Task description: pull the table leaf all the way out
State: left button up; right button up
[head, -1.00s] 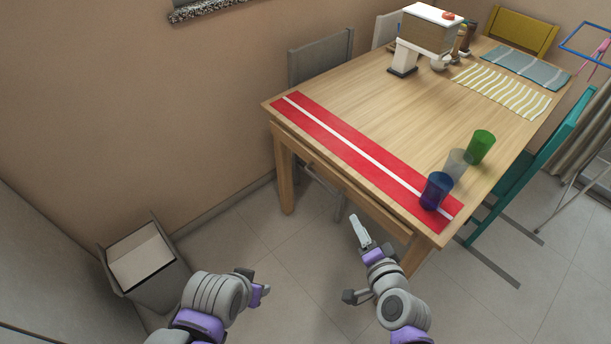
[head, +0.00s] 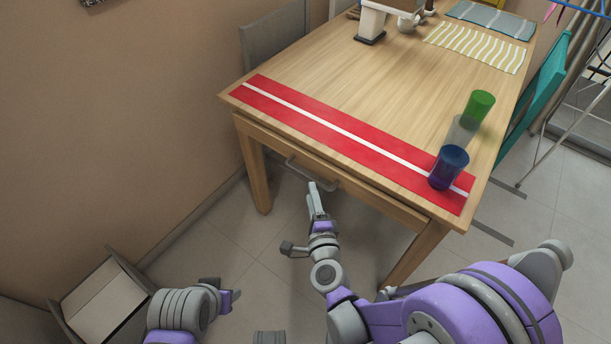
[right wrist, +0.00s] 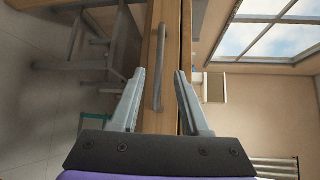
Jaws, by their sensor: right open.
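The wooden table (head: 340,90) has a leaf (head: 376,198) tucked under its near end, its front edge close under the tabletop. A grey bar handle (head: 312,173) is fixed to the leaf's front. In the right wrist view the handle (right wrist: 159,68) stands upright in the picture, ahead of and between the open fingers. My right gripper (head: 314,188) is open and empty, its tips just short of the handle in the head view. My left gripper (head: 232,299) is low at the left, away from the table; its opening is not clear.
Floor before the table is clear.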

aim_at(308, 179)
jog(key=x, duration=0.7)
jog(key=shift+w+f, duration=0.1)
jog(key=shift+w, duration=0.2)
grip_shut()
dwell(1.0)
